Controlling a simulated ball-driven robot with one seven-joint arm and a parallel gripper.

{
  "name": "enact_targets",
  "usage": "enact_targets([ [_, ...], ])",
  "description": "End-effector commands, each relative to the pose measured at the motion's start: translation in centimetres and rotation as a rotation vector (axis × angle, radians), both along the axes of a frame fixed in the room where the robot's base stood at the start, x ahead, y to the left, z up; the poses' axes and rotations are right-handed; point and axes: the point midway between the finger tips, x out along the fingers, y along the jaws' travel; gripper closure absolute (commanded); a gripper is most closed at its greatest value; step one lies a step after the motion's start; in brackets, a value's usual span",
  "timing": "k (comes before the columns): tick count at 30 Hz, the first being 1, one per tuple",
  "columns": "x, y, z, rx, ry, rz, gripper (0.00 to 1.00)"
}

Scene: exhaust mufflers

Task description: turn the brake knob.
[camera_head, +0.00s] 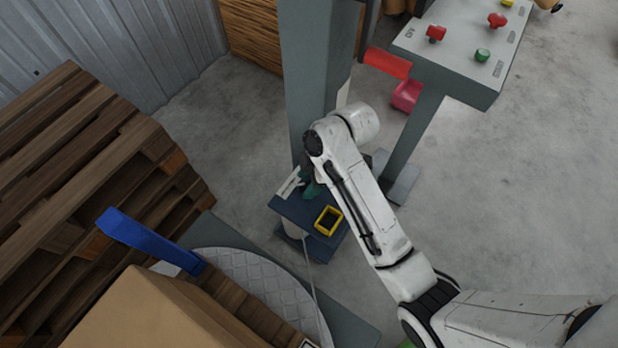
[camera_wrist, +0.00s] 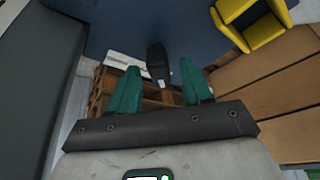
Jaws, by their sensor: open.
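A black elongated knob (camera_wrist: 156,58) shows in the wrist view on a dark blue box, beside a white label; I take it for the brake knob, but cannot read the label. My gripper (camera_wrist: 160,67) has teal fingers, open, one on each side of the knob in this view, with gaps on both sides. I cannot tell how far the fingertips are from it in depth. In the head view my gripper (camera_head: 311,187) is over the left part of the blue box (camera_head: 297,211), and the knob is hidden there.
A yellow-framed switch (camera_head: 328,220) sits on the box, right of my gripper. A grey post (camera_head: 318,75) stands behind. A control panel (camera_head: 455,62) with coloured buttons is at upper right. Pallets (camera_head: 85,170), a blue bar (camera_head: 150,240) and a carton (camera_head: 150,315) fill the left.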

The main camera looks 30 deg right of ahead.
Motion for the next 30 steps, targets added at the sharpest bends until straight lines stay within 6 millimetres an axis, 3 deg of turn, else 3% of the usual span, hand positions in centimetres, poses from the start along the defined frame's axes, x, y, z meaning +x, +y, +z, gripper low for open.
enact_targets([
  [5, -0.01, 0.0, -0.01, 0.0, 0.0, 0.0, 0.51],
  [20, -0.02, -0.03, 0.01, 0.0, 0.001, 0.0, 0.99],
  [30, -0.07, 0.0, 0.15, 0.0, 0.001, -0.026, 1.0],
])
